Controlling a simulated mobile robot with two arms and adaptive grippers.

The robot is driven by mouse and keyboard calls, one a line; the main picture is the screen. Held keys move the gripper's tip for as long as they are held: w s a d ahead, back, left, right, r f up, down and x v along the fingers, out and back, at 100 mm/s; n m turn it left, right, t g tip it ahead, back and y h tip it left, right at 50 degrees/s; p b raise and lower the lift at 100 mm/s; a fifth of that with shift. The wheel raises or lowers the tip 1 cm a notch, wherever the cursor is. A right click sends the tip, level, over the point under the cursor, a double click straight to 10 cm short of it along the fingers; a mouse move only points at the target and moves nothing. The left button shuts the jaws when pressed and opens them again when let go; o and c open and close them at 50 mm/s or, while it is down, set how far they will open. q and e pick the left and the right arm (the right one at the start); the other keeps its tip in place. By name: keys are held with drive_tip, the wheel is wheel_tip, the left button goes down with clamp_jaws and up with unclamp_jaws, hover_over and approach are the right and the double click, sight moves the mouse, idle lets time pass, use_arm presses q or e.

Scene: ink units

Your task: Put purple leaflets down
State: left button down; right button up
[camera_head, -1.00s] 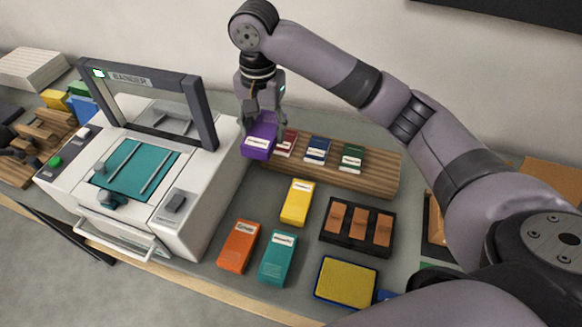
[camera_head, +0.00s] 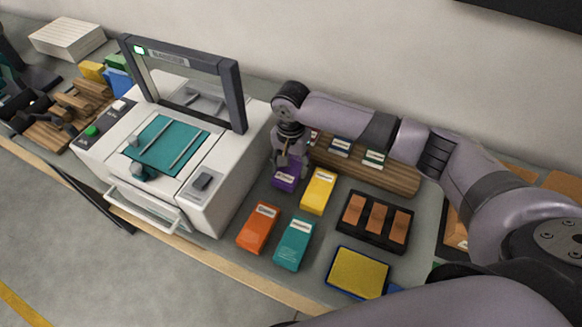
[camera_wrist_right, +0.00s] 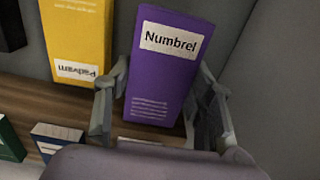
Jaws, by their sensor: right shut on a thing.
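In the right wrist view the pack (camera_wrist_right: 165,70) has a finger of the gripper (camera_wrist_right: 160,100) on each side. The pack is low at the grey worktop, left of the yellow pack (camera_head: 318,191); I cannot tell if its base touches. An orange pack (camera_head: 258,228) and a teal pack (camera_head: 293,245) stand nearer the front edge. My left gripper is not in view.
A white press (camera_head: 205,205) with a dark frame stands close on the left. Behind is a wooden rack (camera_head: 395,178) with small packs. To the right are a black tray (camera_head: 352,238) with brown blocks and a yellow pad (camera_head: 358,273).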

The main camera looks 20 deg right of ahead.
drive_tip(key=shift+w+f, duration=0.1)
drive_tip(key=shift+f, duration=0.85)
drive_tip(key=shift+f, duration=0.1)
drive_tip(key=o, duration=1.2)
drive_tip(key=shift+o, duration=0.2)
